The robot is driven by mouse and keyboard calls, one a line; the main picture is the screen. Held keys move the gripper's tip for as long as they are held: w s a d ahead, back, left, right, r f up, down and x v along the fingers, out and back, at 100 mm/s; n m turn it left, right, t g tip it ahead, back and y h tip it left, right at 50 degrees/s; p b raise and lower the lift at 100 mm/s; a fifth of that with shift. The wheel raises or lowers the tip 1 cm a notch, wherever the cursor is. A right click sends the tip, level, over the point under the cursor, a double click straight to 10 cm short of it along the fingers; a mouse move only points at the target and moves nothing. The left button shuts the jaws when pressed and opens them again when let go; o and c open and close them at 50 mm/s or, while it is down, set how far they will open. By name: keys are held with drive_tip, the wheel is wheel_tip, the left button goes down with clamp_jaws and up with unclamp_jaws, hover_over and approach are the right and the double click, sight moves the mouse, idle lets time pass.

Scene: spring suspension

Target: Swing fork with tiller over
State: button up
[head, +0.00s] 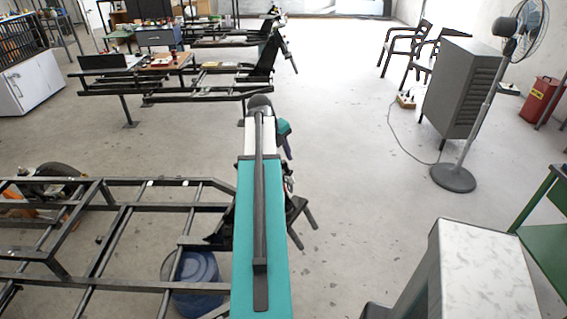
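The near black tube frame (120,208) fills the lower left. At its right end a dark fork (300,214) with two prongs sticks out to the right, low over the floor. Its upper part and any tiller are mostly hidden behind my teal arm. My arm runs up the middle of the picture and bends down at its far end. A small part of my wrist shows to the right of the arm; my gripper is mostly hidden there, and its fingers cannot be made out. I cannot tell whether it touches the fork.
A blue drum (193,275) stands under the near frame. Similar frames (175,88) stand behind. A grey cabinet (463,95), a fan (455,178) and a pale box-shaped unit (485,270) are on the right. The floor between is mostly clear, with a cable (405,145).

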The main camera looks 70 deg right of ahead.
drive_tip(key=shift+p+x, duration=0.3)
drive_tip(key=shift+x, duration=1.15)
drive_tip(key=shift+c, duration=0.2)
clamp_jaws()
